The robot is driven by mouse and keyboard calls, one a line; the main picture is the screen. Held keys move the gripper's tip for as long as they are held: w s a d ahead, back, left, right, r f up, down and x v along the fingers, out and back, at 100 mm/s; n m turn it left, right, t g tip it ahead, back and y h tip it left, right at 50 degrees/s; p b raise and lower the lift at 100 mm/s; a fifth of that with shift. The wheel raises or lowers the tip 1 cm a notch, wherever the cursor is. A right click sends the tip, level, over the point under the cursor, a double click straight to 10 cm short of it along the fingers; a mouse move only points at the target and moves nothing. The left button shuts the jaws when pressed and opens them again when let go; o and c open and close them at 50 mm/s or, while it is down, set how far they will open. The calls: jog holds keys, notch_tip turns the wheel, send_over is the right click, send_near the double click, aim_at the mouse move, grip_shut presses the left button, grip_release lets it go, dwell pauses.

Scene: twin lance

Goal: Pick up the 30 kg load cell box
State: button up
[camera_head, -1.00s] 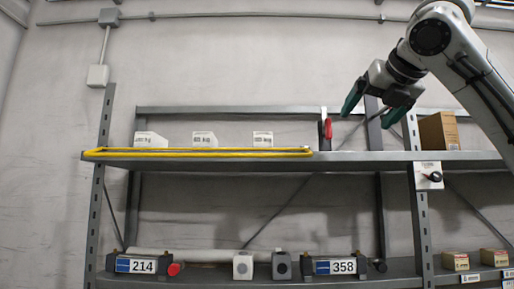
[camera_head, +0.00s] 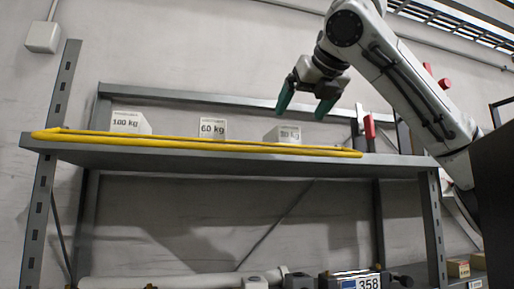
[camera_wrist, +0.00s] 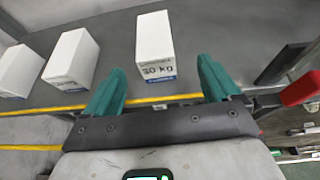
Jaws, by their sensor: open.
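The 30 kg load cell box (camera_wrist: 155,55) is white with a "30 kg" label and stands upright on the upper shelf. In the wrist view it lies ahead of the open fingers, roughly midway between them and apart from both. In the head view the rightmost white box (camera_head: 284,134) has a faint, hard-to-read label. My gripper (camera_head: 306,112) has green fingers, is open and empty, and hangs above the shelf near that box. The gripper also shows in the wrist view (camera_wrist: 160,85).
A 60 kg box (camera_head: 212,128) and a 100 kg box (camera_head: 130,123) stand to the left on the grey shelf (camera_head: 230,160). A yellow bar (camera_head: 190,143) runs along its front edge. A red-handled item (camera_head: 369,127) stands to the right. A lower shelf holds a 358 unit (camera_head: 355,281).

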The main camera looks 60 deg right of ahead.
aim_at(282, 135)
jog(key=x, duration=0.4)
jog(key=shift+w+d+p, duration=0.25)
jog(key=shift+w+p, duration=0.1)
jog(key=shift+p, duration=0.05)
jog(key=shift+a+p+x, duration=0.25)
jog(key=shift+p+x, duration=0.6)
jog(key=shift+x, duration=2.25)
jog(key=shift+w+f, duration=0.15)
jog(key=shift+w, duration=0.05)
jog(key=c, duration=1.3)
jog(key=shift+c, duration=0.4)
jog(key=shift+r, duration=0.2)
